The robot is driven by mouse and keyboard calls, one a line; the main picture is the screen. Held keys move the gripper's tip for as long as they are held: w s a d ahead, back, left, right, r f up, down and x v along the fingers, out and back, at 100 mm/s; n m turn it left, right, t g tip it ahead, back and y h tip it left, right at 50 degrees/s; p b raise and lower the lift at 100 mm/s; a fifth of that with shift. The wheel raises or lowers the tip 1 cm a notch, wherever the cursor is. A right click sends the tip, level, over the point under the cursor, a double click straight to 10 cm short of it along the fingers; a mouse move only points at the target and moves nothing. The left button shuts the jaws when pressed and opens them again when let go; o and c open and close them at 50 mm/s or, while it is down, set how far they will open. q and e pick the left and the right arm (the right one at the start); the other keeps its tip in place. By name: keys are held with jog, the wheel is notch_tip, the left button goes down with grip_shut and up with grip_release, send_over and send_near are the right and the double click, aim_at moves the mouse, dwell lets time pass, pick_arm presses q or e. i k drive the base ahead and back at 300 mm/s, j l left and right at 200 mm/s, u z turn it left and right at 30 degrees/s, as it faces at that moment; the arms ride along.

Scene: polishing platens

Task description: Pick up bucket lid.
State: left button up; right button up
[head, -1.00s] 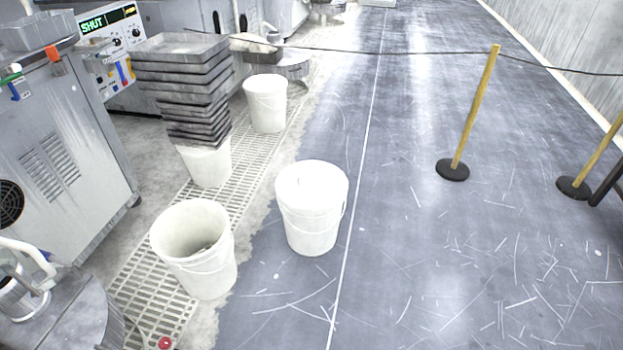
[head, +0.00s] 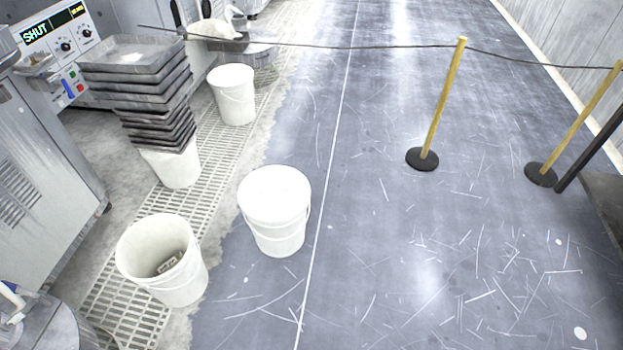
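A white bucket (head: 278,234) stands upright on the dark floor near the middle of the head view. A white lid (head: 274,192) covers its top. An open white bucket (head: 184,281) stands to its left at the edge of the floor grating, with something small and pale at its bottom. Neither of my grippers shows in the head view.
A stack of grey trays (head: 140,85) sits on another white bucket (head: 177,168). A further white bucket (head: 236,106) stands behind on the grating (head: 205,150). Yellow posts (head: 443,105) on black bases carry a rope across the back. The right floor is open, with scattered scraps.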

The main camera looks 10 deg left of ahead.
aim_at(275, 193)
jog(key=i+l+z, duration=0.4)
jog(key=i+z, duration=0.2)
jog(key=i, duration=0.25)
jog(key=i+z, duration=0.3)
jog(key=i, duration=0.15)
jog(key=i+u, duration=0.35)
jog(key=i+l+u, duration=0.2)
jog(key=i+u, duration=0.2)
jog(key=i, duration=0.15)
jog(key=i+l+u, duration=0.35)
jog(key=i+j, duration=0.05)
jog(key=i, duration=0.05)
